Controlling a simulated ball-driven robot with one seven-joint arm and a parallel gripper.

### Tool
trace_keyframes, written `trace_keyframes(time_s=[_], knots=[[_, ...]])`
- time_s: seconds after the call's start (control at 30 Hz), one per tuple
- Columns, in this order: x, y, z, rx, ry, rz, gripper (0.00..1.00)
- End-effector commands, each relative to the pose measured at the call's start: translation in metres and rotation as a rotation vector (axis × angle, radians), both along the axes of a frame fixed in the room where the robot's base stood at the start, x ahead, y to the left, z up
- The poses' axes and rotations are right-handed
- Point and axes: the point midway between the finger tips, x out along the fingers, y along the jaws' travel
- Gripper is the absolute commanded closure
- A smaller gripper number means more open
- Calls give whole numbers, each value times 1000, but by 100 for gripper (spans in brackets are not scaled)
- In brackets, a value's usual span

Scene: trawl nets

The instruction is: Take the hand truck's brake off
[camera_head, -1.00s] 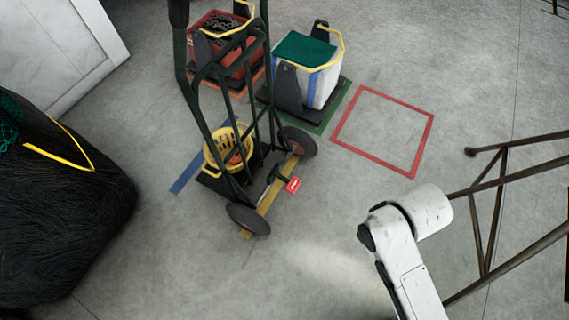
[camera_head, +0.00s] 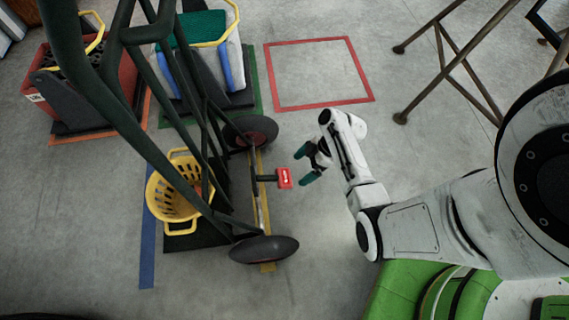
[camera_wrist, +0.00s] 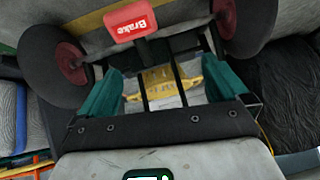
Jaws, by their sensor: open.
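The dark green hand truck (camera_head: 150,75) stands upright on two black wheels, with a yellow basket (camera_head: 174,207) on its toe plate. Its red brake pedal (camera_head: 284,178) sticks out on a short black stem from the axle, between the wheels. In the wrist view the brake pedal (camera_wrist: 130,20) shows the word "Brake" upside down. My gripper (camera_head: 305,167) is open and empty, its green fingers just to the right of the pedal and apart from it. In the wrist view my gripper (camera_wrist: 158,90) has its fingers wide apart, with the pedal beyond them.
A red crate (camera_head: 88,80) and a white tub with a green net (camera_head: 205,50) stand behind the hand truck. A red floor square (camera_head: 318,72) is empty. A brown metal frame (camera_head: 445,55) stands at the upper right. Floor around the pedal is clear.

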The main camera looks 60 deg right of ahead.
Motion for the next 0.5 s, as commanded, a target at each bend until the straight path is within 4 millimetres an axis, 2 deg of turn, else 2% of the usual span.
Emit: trace_keyframes(time_s=[0.03, 0.1, 0.3, 0.5], knots=[[1, -10, -26, 0, -42, -5, 0], [2, -19, -39, -6, -96, -1, 0], [3, -33, -55, -24, -181, 5, 0], [13, -26, -68, -26, -189, 10, 0]])
